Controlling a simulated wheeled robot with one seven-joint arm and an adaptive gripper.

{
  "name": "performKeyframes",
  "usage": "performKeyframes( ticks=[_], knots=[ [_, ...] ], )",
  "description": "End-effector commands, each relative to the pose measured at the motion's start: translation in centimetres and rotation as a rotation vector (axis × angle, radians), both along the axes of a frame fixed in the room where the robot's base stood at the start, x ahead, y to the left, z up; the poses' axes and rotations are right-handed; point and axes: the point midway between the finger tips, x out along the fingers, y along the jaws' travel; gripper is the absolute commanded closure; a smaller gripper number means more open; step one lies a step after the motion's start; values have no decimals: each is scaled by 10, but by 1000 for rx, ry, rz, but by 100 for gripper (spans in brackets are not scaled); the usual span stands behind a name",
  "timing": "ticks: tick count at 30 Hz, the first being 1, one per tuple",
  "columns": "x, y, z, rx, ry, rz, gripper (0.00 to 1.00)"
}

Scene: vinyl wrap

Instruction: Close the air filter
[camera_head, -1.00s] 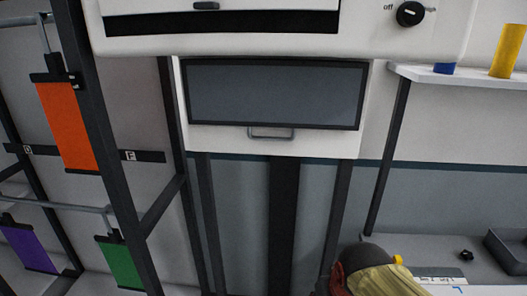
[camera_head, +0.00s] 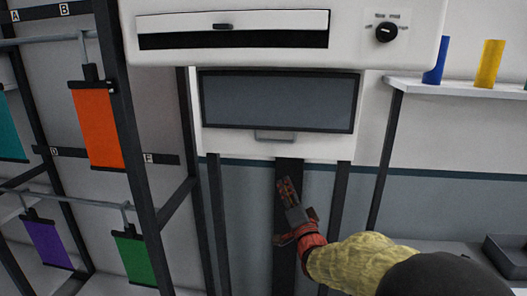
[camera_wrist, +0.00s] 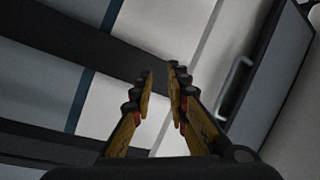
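A white machine (camera_head: 370,45) fills the top middle of the head view. Its upper white flap (camera_head: 235,20) has a small dark handle, with a black gap below. Beneath is a grey, dark-framed panel (camera_head: 278,100) with a bar handle (camera_head: 275,136) under it; I cannot tell which part is the air filter. My gripper (camera_head: 285,182) is below the panel, apart from the handle, fingers pointing up. In the wrist view, the fingertips of my gripper (camera_wrist: 162,73) have a narrow gap with nothing between them. The bar handle (camera_wrist: 236,85) is right of the fingers.
A dark rack (camera_head: 128,130) at left holds hanging orange (camera_head: 97,125), purple (camera_head: 47,243) and green (camera_head: 134,260) sheets. A dial (camera_head: 386,32) is on the machine's right. A shelf (camera_head: 450,88) at right bears blue and yellow cylinders. Dark posts (camera_head: 340,205) stand below the panel.

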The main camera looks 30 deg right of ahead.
Motion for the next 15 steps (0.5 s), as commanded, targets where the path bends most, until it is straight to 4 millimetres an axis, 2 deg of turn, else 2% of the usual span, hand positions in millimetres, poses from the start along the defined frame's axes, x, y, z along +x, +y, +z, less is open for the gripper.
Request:
performKeyframes(
  ticks=[1,3,6,10,15],
  knots=[
    [-2,5,24,31,-94,30,84],
    [-8,12,55,79,-215,79,84],
    [-19,20,80,143,-332,140,84],
    [-24,24,91,205,-388,181,84],
    [-11,22,98,218,-388,185,84]
  ],
)
